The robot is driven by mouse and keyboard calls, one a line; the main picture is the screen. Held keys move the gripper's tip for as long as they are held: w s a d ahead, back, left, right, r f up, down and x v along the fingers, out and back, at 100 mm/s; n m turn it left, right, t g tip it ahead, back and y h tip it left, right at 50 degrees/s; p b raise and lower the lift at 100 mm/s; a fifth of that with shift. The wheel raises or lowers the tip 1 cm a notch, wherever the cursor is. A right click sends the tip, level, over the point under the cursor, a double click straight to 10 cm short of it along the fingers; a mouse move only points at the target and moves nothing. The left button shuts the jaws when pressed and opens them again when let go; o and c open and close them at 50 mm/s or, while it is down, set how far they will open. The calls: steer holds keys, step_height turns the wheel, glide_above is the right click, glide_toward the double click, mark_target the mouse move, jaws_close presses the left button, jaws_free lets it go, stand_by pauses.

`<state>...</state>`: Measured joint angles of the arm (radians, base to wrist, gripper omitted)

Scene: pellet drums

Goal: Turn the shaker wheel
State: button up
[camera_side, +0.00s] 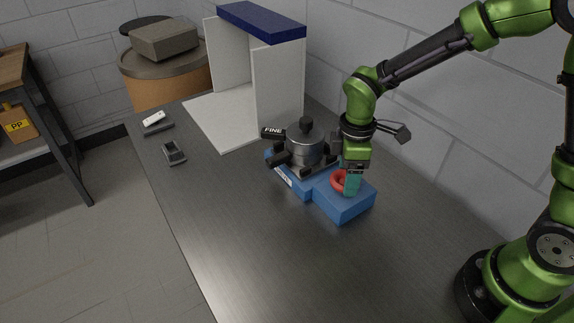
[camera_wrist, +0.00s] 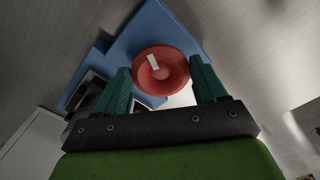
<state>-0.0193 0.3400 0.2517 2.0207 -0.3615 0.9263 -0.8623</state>
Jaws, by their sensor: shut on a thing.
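The blue shaker (camera_side: 345,207) stands on the grey bench, with a steel pot (camera_side: 304,148) with a black knob on its left part. The red shaker wheel (camera_side: 337,181) is on the shaker's right block, partly hidden by my gripper in the side view. In the wrist view the wheel (camera_wrist: 160,72) is a red disc with a white mark on its face, over the blue body (camera_wrist: 150,32). My gripper (camera_side: 351,183) points down at the wheel. Its two teal fingers (camera_wrist: 160,88) stand on either side of the wheel, shut on it.
A white open-fronted booth with a blue top (camera_side: 262,22) stands behind the shaker. A black handle marked FINE (camera_side: 272,133) sticks out left of the pot. Two small devices (camera_side: 174,153) lie at the bench's left edge. The front of the bench is clear.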

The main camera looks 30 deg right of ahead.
steer(key=shift+w+n, duration=0.1)
steer(key=shift+n, duration=1.1)
steer(key=o, duration=1)
steer(key=shift+o, duration=0.2)
step_height(320, 180, up, 17)
